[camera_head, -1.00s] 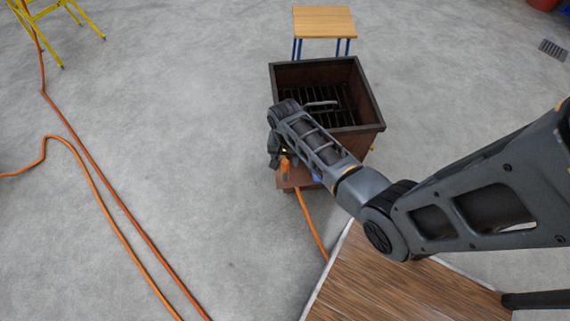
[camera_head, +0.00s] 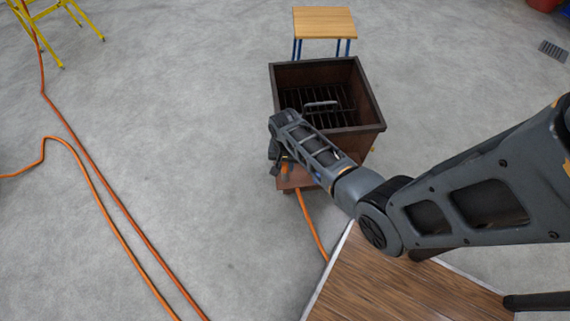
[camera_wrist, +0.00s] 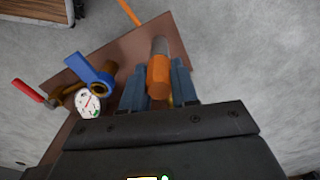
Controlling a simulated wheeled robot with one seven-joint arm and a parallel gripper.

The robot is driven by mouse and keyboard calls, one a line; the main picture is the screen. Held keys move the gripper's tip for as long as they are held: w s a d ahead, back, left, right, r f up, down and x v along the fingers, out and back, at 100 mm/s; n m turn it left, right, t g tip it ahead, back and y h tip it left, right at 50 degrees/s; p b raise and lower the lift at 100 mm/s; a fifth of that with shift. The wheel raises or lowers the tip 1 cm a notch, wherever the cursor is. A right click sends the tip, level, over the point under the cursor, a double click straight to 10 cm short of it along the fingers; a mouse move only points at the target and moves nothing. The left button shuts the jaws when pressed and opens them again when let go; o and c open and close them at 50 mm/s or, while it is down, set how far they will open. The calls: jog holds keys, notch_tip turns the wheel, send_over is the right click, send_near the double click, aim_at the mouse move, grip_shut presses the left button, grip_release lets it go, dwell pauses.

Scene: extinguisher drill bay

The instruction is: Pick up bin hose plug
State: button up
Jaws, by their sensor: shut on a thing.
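The orange bin hose plug (camera_wrist: 158,72), with a pale grey end, stands at a brown plate (camera_wrist: 125,60) in the wrist view. My gripper (camera_wrist: 159,88) has its two blue-grey fingers on either side of the plug and is shut on it. There the plug (camera_head: 285,169) is mostly hidden by the gripper. I cannot tell whether it is still seated.
A blue lever valve (camera_wrist: 92,75), a red-handled valve (camera_wrist: 28,91) and a white gauge (camera_wrist: 88,104) sit close left of the plug. An orange hose (camera_head: 311,228) runs from the plate. A small table (camera_head: 324,22) stands behind; open floor lies left.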

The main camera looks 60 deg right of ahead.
grip_shut()
jog(key=shift+r, duration=0.1)
jog(key=shift+r, duration=0.65)
notch_tip(320, 180, up, 2)
jog(key=shift+r+p, duration=0.25)
jog(key=shift+p, duration=0.25)
jog(key=s+d+r, duration=0.6)
jog(key=d+r, duration=0.1)
jog(key=d, duration=0.2)
jog(key=shift+s+d, duration=0.2)
jog(key=shift+d, duration=0.15)
jog(key=shift+p, duration=0.35)
